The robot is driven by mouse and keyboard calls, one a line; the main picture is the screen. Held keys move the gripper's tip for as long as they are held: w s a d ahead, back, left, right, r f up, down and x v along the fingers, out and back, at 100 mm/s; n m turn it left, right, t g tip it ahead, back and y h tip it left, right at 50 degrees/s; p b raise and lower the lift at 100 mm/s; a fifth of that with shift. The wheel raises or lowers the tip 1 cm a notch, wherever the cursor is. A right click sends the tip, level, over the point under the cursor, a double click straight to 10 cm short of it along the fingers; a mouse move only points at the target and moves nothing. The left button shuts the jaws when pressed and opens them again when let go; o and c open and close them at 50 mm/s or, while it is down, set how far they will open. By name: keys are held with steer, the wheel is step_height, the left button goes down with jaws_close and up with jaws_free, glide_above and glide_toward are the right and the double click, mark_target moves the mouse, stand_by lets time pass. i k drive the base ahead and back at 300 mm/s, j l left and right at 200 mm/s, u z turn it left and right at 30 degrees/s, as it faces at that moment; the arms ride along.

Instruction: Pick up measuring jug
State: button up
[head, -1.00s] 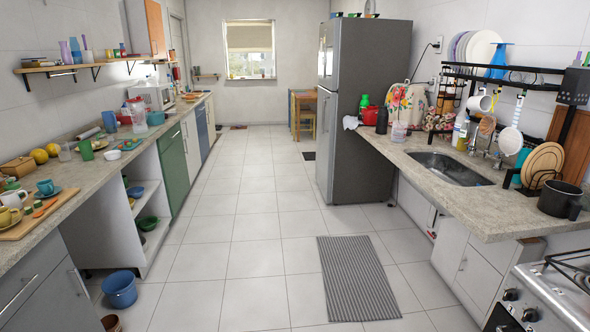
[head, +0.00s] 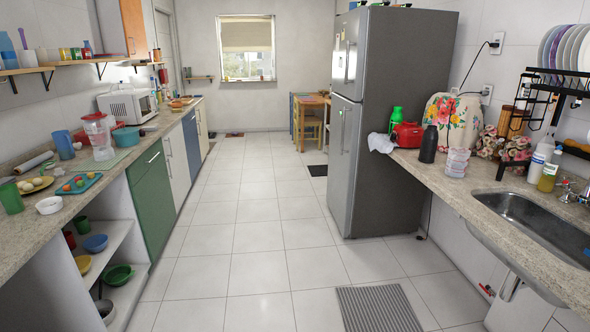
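A clear, slightly pinkish jug-like container (head: 457,163) stands upright on the right counter, between the black bottle and the sink. It looks like the measuring jug, but markings are too small to make out. A blue jug or cup (head: 63,145) stands on the left counter beside the blender. My gripper is not in view.
The right counter (head: 482,182) also holds a black bottle (head: 429,144), a red kettle-like item (head: 407,135), a floral item (head: 453,115) and a sink (head: 535,222). The fridge (head: 390,120) stands beyond it.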

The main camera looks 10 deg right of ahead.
mark_target(458, 157)
steer(key=i+z, duration=0.15)
steer(key=i, duration=0.3)
steer(key=i+j+z, duration=0.15)
steer(key=i, duration=0.3)
steer(key=i+j+z, duration=0.1)
steer(key=i, duration=0.3)
steer(key=i+j+z, duration=0.15)
steer(key=i, duration=0.3)
